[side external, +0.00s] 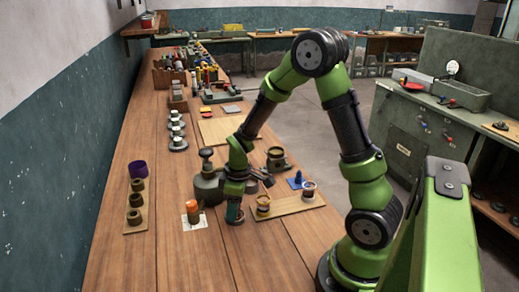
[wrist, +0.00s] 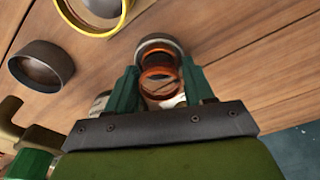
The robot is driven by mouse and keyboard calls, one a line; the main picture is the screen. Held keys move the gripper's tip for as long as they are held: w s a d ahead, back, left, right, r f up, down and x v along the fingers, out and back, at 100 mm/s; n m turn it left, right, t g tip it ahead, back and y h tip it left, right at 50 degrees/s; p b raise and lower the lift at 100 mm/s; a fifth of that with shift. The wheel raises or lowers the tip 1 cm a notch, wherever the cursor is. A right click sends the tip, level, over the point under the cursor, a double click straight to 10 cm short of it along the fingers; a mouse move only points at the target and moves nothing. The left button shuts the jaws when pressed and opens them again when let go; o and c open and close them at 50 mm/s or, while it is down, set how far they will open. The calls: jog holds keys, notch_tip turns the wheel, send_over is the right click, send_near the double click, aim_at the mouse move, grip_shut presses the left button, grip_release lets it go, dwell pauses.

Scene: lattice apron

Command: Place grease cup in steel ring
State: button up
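My gripper (side external: 234,211) is low over the bench, pointing down, near the middle of the side external view. In the wrist view its two green fingers (wrist: 160,88) stand close on either side of an orange-rimmed cup (wrist: 160,73), which looks like the grease cup, and appear to grip it. A grey ring (wrist: 147,41), which looks like the steel ring, shows just beyond the cup; the cup's rim overlaps it in the picture. I cannot tell whether the cup is inside the ring or above it. The fingers largely hide this spot in the side view.
A yellow-rimmed cup (side external: 263,204) stands right of my gripper on a wooden board (side external: 288,208). An orange-topped piece (side external: 192,208) stands on white paper to the left. A board with dark cups (side external: 135,200) lies further left. The bench front is clear.

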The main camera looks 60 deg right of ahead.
jog(key=shift+o, duration=1.3)
jog(key=shift+r, duration=0.15)
notch_tip(320, 180, up, 12)
jog(key=s, duration=0.1)
jog(key=s+a+r+m+t+y, duration=0.1)
jog(key=s+a+r+m+t, duration=0.4)
jog(key=s+a+r+m, duration=0.3)
notch_tip(320, 180, up, 2)
jog(key=s+a, duration=0.2)
jog(key=s, duration=0.1)
jog(key=shift+a+t, duration=0.2)
jog(key=shift+t, duration=0.2)
